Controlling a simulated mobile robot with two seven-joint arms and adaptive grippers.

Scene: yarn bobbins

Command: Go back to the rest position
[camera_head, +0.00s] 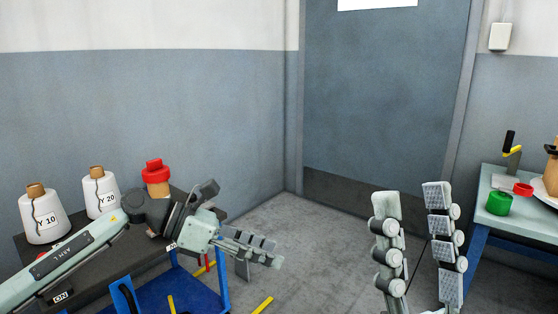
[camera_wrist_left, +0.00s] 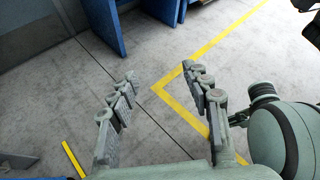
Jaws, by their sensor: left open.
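My left gripper (camera_head: 262,250) reaches in from the left, beyond the right edge of the dark table. The left wrist view shows its fingers (camera_wrist_left: 159,75) apart with nothing between them, above the bare floor. My right gripper (camera_head: 412,195) points upward at the bottom right of the head view, its two fingers apart and empty. A white yarn bobbin marked Y 10 (camera_head: 44,217) and another marked Y 20 (camera_head: 101,194) stand upright on the table, behind my left arm. A brown bobbin with a red top (camera_head: 156,176) stands to their right, its lower part partly hidden by my arm.
The dark table (camera_head: 28,262) lies under my left arm, with a blue frame (camera_head: 223,288) beside it. A light table (camera_head: 487,213) at the right holds a green item (camera_head: 499,203) and a red item (camera_head: 523,189). Grey floor (camera_head: 290,225) between them is open, before a door (camera_head: 385,110).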

